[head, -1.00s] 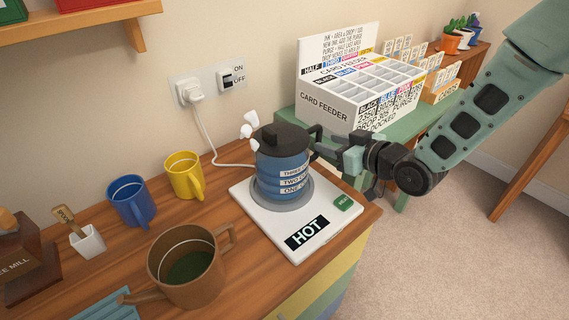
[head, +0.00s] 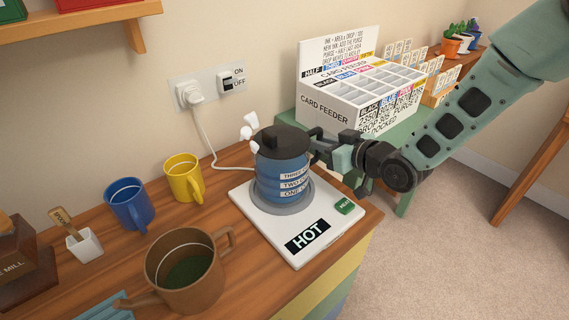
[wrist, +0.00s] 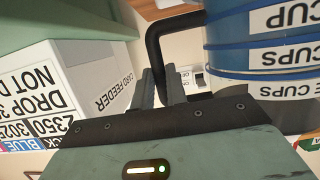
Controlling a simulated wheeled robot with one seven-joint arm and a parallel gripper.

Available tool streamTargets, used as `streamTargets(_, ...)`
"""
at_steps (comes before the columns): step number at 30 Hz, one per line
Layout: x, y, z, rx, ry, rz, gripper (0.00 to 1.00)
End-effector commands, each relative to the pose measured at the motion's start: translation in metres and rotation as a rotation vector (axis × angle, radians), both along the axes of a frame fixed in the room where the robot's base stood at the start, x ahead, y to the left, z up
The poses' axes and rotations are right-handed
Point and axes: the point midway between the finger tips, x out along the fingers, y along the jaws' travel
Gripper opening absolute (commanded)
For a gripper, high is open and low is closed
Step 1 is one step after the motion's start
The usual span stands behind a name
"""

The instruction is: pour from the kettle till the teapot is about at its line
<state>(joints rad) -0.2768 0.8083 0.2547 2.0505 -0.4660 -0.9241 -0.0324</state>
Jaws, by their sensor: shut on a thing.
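The blue kettle (head: 283,172) with a black lid and cup-mark labels stands upright on its white HOT base (head: 318,250). White puffs like steam show at its left. My gripper (head: 328,148) is at the right of the kettle, shut on its black handle; in the wrist view the fingers (wrist: 162,90) close around the lower part of the handle (wrist: 154,48). The brown teapot (head: 203,290) stands at the front left, open on top, with a pale line inside its wall. Dark greenish contents show low in it, below the line.
A blue mug (head: 132,212) and a yellow mug (head: 183,184) stand behind the teapot. A white cord (head: 203,135) runs from the wall plug to behind the kettle. The card feeder (head: 355,105) is behind my gripper. A wooden shelf (head: 95,22) hangs at upper left.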

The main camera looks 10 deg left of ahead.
Motion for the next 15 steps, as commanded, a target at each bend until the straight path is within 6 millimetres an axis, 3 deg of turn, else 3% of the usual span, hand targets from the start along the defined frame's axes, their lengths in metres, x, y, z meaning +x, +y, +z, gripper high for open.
streamTargets(15, 0.001, 0.001, 0.013, 0.005, -0.005, -0.001, 0.0)
